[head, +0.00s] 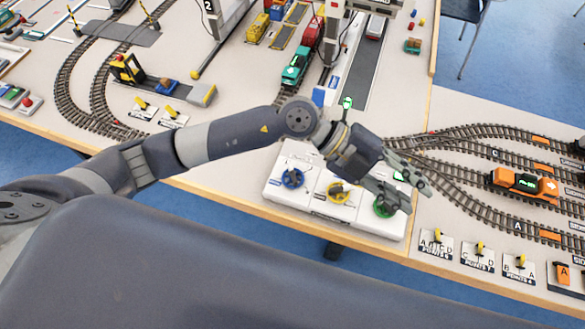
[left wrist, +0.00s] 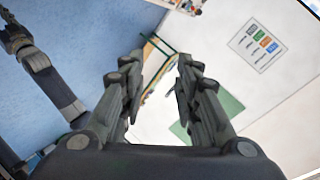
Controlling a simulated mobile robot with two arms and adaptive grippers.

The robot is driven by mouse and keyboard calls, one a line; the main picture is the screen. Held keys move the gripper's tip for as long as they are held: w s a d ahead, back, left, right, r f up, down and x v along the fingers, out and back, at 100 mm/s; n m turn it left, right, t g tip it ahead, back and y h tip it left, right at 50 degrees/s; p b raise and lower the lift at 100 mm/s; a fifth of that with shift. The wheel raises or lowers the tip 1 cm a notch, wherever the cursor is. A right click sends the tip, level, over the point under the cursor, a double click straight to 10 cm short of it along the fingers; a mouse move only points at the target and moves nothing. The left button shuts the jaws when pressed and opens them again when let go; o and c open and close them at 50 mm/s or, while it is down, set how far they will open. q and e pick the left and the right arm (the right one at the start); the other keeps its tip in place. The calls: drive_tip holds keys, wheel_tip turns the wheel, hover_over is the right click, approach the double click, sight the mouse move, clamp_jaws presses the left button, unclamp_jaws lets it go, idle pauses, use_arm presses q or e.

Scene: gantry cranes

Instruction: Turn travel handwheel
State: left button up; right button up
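A white control box (head: 310,207) at the table's front edge carries three handwheels: blue (head: 292,179), yellow (head: 338,192) and green (head: 384,206). The wheel labels are too small to read, so I cannot tell which one is travel. My left gripper (head: 419,199) reaches in above the right end of the box, and its fingers partly cover the green wheel. In the left wrist view its fingers (left wrist: 161,62) are apart with nothing between them, and no handwheel shows there. A dark arm with a gripper-like end (left wrist: 14,36), likely my right, shows at that view's left edge.
Several lever plates (head: 480,256) stand at the front right. A yellow buffer vehicle (head: 128,68) and crane legs (head: 345,55) stand behind my left arm.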

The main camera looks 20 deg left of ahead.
use_arm(q)
drive_tip(key=w+a+f+y, duration=0.3)
drive_tip(key=a+f+y, duration=0.4)
drive_tip(key=a+f, duration=0.25)
drive_tip(key=n+t+y, duration=0.2)
drive_tip(key=y, duration=0.4)
hover_over(292, 172)
wheel_tip(292, 172, down, 2)
wheel_tip(292, 172, down, 10)
drive_tip(key=p, duration=0.2)
drive_tip(key=shift+r+p, duration=0.15)
drive_tip(key=shift+p, duration=0.25)
drive_tip(key=shift+w+f, duration=0.1)
drive_tip(key=shift+f, duration=0.45)
clamp_jaws()
